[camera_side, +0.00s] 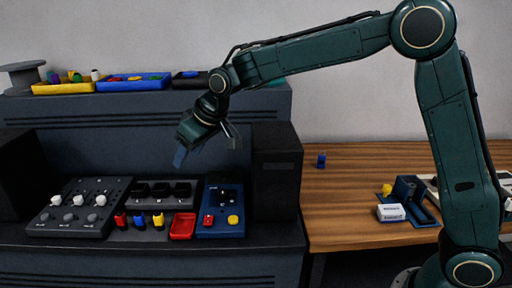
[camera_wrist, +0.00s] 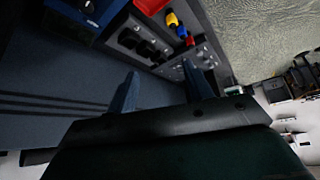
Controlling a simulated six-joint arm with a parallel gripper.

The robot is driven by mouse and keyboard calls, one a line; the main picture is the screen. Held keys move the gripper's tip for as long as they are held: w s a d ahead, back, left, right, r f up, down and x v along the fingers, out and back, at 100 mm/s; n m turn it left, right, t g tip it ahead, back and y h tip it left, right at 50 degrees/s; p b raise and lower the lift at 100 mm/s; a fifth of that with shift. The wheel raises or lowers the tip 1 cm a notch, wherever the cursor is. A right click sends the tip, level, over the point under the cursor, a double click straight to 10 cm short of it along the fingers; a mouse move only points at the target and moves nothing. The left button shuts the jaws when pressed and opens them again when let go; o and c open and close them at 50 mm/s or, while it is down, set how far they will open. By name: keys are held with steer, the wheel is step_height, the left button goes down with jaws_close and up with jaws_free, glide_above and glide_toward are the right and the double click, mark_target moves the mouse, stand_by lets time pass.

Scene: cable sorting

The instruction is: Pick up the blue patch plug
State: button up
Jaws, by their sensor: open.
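A row of small plugs stands at the front of the dark console in the side view: a red plug (camera_side: 120,220), a dark blue plug (camera_side: 139,222) and a yellow plug (camera_side: 158,221). The middle one looks like the blue patch plug. My gripper (camera_side: 208,150) is open and empty, high above the console and well apart from the plugs. In the wrist view my gripper (camera_wrist: 160,86) shows two spread fingers with nothing between.
A red tray (camera_side: 183,226) and a blue panel (camera_side: 220,221) with buttons lie right of the plugs. A slider panel (camera_side: 80,207) lies left, black sockets (camera_side: 160,191) behind. A dark box (camera_side: 276,172) rises at right. Another small blue object (camera_side: 321,160) stands on the wooden table (camera_side: 350,190).

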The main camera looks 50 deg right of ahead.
steer(key=n, duration=0.1)
glide_toward(139, 213)
steer(key=r, duration=0.1)
steer(key=shift+s+d+y, duration=0.1)
steer(key=shift+d+y, duration=0.3)
steer(key=shift+f, duration=0.1)
steer(key=shift+x, duration=4.25)
steer(key=shift+x, duration=2.55)
steer(key=shift+s, duration=0.1)
steer(key=c, duration=1.1)
